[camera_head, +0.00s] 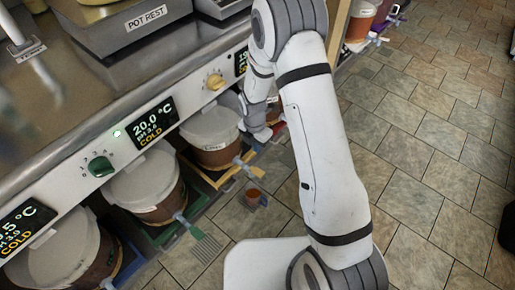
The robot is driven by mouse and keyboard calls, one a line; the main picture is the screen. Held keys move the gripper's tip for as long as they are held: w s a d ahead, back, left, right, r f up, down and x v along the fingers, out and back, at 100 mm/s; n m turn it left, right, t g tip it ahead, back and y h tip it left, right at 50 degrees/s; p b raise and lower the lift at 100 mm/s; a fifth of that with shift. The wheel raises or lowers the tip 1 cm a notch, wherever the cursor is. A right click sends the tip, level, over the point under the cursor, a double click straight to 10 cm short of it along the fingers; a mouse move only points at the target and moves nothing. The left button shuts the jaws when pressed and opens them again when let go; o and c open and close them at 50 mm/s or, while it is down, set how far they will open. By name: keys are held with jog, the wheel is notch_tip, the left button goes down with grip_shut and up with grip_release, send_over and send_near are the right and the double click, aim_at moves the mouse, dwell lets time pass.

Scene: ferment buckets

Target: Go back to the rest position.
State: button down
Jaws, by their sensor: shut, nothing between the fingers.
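My arm rises from the bottom of the picture, bends at the top, and its forearm comes back down in front of the counter. My wrist shows near the bucket marked with a small label (212,146). The fingers of my gripper do not show; my own upper arm hides the space to the right of the wrist. I see nothing held at the visible part of the wrist.
Lidded buckets with taps stand under the steel counter (45,105), including one in the middle (143,192) and one at left (62,250). A small cup (254,197) sits below the labelled bucket's tap. Tiled floor (430,150) is open at right.

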dwell(0.4)
jog(key=s+d+r+m+t+p, duration=0.15)
jog(key=r+m+p, duration=0.25)
jog(key=r, duration=0.7)
jog(key=s+d+r+m+p, duration=0.2)
jog(key=d+r+m+p, duration=0.15)
jog(key=r, duration=0.65)
jog(key=s+d+r+m+p, duration=0.2)
jog(key=r+m+p, duration=0.25)
jog(key=r, duration=0.65)
jog(key=s+d+r+m+t+p, duration=0.1)
jog(key=s+d+r+m+p, duration=0.2)
jog(key=r, duration=0.8)
jog(key=s+d+r+m+p, duration=0.3)
jog(key=s+r+m+p, duration=0.5)
jog(key=s+r+m, duration=0.3)
jog(key=shift+s+r+m+t+y, duration=0.15)
jog(key=shift+s+m+t+y, duration=0.2)
jog(key=shift+s+m, duration=0.45)
